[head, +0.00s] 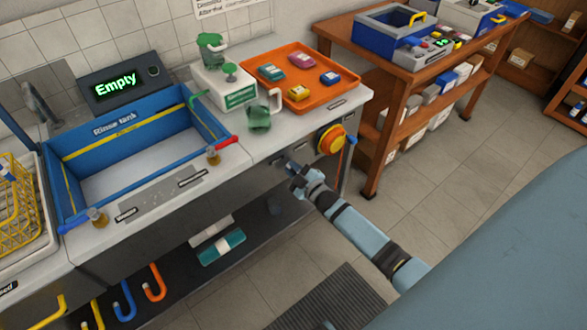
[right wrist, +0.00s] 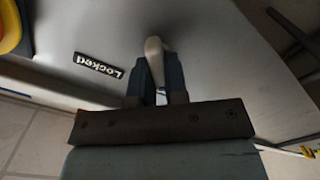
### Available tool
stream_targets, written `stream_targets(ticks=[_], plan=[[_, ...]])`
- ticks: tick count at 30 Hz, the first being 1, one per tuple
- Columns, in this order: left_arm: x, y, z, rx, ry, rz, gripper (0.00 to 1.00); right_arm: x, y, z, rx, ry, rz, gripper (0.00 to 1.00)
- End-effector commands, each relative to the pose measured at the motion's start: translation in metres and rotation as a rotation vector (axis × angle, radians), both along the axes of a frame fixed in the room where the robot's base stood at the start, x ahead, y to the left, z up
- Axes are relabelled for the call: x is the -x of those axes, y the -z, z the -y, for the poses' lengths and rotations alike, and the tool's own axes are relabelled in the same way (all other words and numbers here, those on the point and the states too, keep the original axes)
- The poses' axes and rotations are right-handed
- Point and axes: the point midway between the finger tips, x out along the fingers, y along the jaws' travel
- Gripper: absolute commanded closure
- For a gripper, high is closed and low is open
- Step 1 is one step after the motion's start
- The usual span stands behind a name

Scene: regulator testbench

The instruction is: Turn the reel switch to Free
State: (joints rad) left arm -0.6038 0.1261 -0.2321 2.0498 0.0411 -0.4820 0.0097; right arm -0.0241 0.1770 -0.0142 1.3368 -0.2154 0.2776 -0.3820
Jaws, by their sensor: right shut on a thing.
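The reel switch (right wrist: 154,48) is a pale, rounded lever on a grey panel in the right wrist view. My right gripper (right wrist: 157,75) is shut on it, with the dark fingers on either side and the lever's rounded end showing between them. A black "Locked" label (right wrist: 98,66) sits on the panel to the left of the switch, upside down in this view. In the head view my right gripper (head: 293,172) is at the counter's front panel, left of the yellow-orange reel (head: 331,139); the switch itself is hidden there. No Free label shows. My left gripper is not in view.
The blue rinse tank (head: 84,205) is set in the counter at the left.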

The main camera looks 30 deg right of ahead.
Motion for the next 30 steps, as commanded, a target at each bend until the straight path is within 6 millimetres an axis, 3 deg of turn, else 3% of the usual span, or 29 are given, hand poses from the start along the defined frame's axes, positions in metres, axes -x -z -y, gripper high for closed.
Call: stream_targets(ticks=[17,18,21,30], plan=[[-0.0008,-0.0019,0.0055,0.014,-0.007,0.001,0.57,0.0003,0.0006,-0.0003,0.036,-0.001,0.002,1.0],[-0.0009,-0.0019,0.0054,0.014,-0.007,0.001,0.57,0.0003,0.0006,-0.0003,0.036,-0.001,0.002,0.84],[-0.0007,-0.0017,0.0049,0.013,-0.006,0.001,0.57,0.0003,0.0006,-0.0003,0.036,-0.001,0.002,0.61],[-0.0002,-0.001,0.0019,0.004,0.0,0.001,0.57,0.0016,0.0004,0.0,0.035,0.0,0.003,0.61]])
